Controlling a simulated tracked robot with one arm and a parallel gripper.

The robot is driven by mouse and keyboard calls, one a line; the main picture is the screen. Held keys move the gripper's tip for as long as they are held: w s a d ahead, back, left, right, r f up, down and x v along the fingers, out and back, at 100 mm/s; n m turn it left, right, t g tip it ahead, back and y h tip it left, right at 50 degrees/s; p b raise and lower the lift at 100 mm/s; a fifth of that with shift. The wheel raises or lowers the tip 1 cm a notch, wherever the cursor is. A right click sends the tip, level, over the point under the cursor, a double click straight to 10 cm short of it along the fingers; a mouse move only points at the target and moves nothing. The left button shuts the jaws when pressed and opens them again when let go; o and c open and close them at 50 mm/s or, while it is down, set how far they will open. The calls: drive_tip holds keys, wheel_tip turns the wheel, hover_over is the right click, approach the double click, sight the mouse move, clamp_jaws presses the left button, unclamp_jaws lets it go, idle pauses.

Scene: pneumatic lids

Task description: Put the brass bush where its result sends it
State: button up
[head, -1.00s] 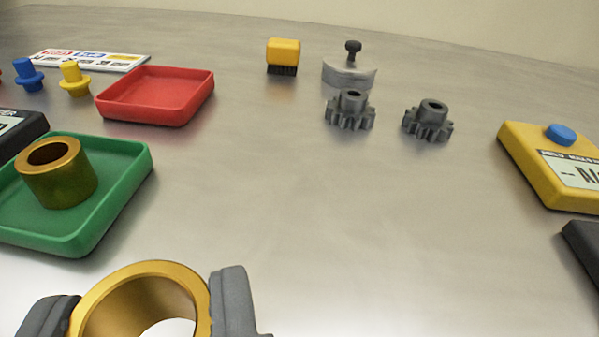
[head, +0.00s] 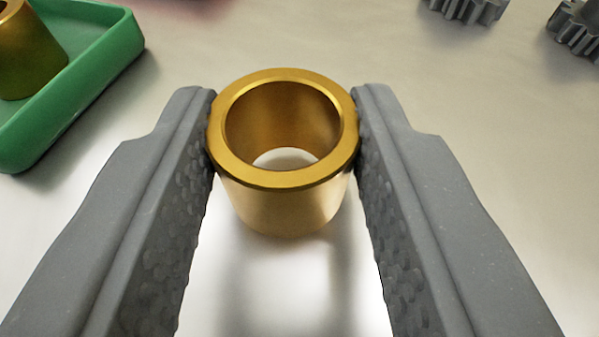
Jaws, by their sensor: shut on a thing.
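My gripper (head: 284,125) is shut on a brass bush (head: 285,208), a short gold ring with a wide bore. A grey finger presses each side of it near its upper rim. The bush is upright, its open top facing me. I cannot tell whether its base touches the table or hangs just above it. A green tray (head: 100,78) is at the upper left, partly cut off. Another brass bush (head: 28,62) stands in that tray. No result display is in view now.
Two grey gears, one at the top (head: 465,8) and one at the upper right (head: 578,32), are cut off by the frame. A blurred red edge (head: 185,3) shows at the top. The metal table between tray and gears is clear.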

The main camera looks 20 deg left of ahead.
drive_tip(key=shift+f, duration=0.15)
drive_tip(key=shift+f, duration=0.15)
drive_tip(key=o, duration=1.1)
drive_tip(key=shift+c, duration=0.2)
drive_tip(key=shift+b, duration=0.4)
drive_tip(key=shift+s, duration=0.1)
drive_tip(key=v, duration=0.4)
drive_tip(key=p+v, duration=0.1)
drive_tip(key=v, duration=0.3)
drive_tip(key=p+v, duration=0.1)
drive_tip(key=v, duration=0.3)
drive_tip(key=shift+r, duration=0.35)
drive_tip(key=shift+s+d+r, duration=0.15)
drive_tip(key=shift+s+d, duration=0.05)
drive_tip(key=shift+s, duration=0.5)
